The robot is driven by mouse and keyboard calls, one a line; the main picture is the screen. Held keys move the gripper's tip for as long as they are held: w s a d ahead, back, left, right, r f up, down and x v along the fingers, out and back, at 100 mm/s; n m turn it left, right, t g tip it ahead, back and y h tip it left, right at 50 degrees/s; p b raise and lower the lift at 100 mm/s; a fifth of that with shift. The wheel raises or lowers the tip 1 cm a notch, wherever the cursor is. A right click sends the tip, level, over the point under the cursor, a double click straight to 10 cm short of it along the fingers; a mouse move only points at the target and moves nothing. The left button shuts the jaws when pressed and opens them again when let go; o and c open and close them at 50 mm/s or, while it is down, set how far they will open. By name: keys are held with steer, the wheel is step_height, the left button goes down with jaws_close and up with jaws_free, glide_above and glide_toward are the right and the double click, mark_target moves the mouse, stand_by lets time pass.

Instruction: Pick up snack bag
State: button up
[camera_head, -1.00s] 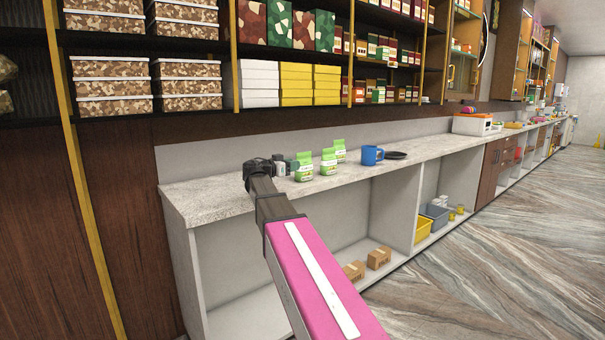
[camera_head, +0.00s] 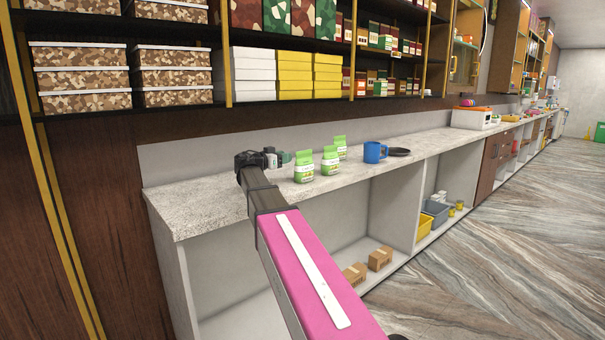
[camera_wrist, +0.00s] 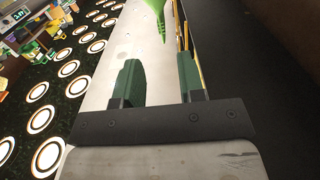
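Several green-and-white snack bags stand upright on the counter (camera_head: 215,205): a near left bag (camera_head: 304,167), a middle bag (camera_head: 330,160) and one behind (camera_head: 340,147). My gripper (camera_head: 282,157) is above the counter's left part, to the left of the near left bag and apart from it. In the wrist view my gripper (camera_wrist: 162,80) shows two green fingers spread apart with nothing between them. A green bag (camera_wrist: 157,12) shows at the top of that view, beyond the fingers and partly cut off by the frame edge.
A blue mug (camera_head: 375,152) and a dark plate (camera_head: 399,152) stand right of the bags. Shelves with stacked boxes (camera_head: 254,72) hang above the counter's back. Below are open compartments with cardboard boxes (camera_head: 380,258) and a yellow bin (camera_head: 424,228).

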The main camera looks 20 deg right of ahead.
mark_target(302, 153)
steer(key=x, duration=1)
steer(key=shift+w+f, duration=0.1)
steer(key=shift+w, duration=0.1)
jaws_close()
